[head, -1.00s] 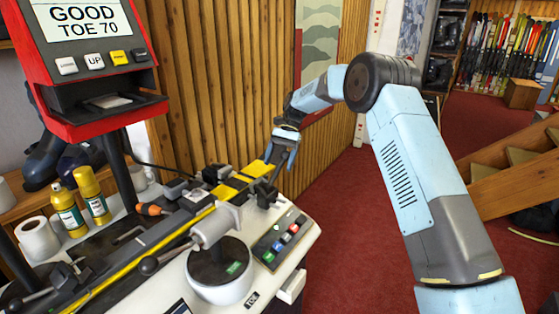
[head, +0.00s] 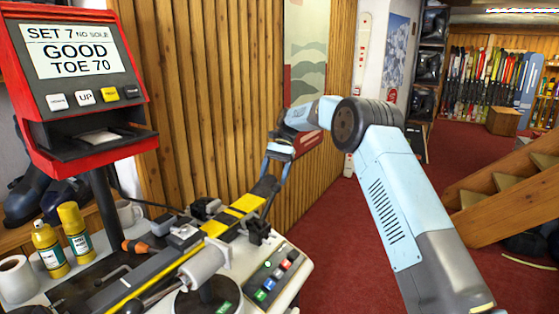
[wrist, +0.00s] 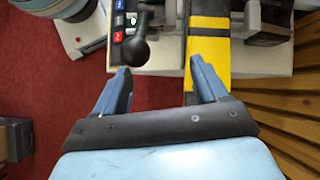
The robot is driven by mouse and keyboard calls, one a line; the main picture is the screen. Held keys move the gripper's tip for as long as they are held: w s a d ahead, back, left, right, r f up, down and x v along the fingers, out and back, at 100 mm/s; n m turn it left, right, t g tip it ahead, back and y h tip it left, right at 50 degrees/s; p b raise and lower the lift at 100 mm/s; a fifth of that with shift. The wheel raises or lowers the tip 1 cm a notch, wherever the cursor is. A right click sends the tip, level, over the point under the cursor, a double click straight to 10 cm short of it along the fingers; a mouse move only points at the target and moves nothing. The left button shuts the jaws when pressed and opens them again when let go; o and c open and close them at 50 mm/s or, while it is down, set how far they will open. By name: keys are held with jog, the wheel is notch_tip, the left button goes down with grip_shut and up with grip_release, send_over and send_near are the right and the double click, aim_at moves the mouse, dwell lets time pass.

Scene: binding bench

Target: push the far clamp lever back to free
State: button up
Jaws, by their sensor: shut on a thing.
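The far clamp lever is dark with a black ball knob (wrist: 135,50), which shows in the wrist view just ahead of my left fingertip. My gripper (head: 274,177) is low over the far end of the bench. In the wrist view its blue fingers (wrist: 160,75) stand partly apart, and I take it as shut on the lever, though the contact is not clear. The black and yellow striped ski (head: 240,205) lies along the bench. In the wrist view its end (wrist: 209,50) is by my right finger. The far clamp (head: 257,229) sits beside the ski.
A red display unit (head: 75,85) reading "GOOD TOE 70" stands at the left. A button panel (head: 275,272) is at the bench's right edge. Yellow bottles (head: 74,230) stand at the left. A slatted wood wall (head: 215,90) is behind; red carpet is open at the right.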

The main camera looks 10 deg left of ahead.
jog(key=v, duration=0.6)
jog(key=shift+w, duration=0.2)
jog(key=shift+d+r, duration=0.15)
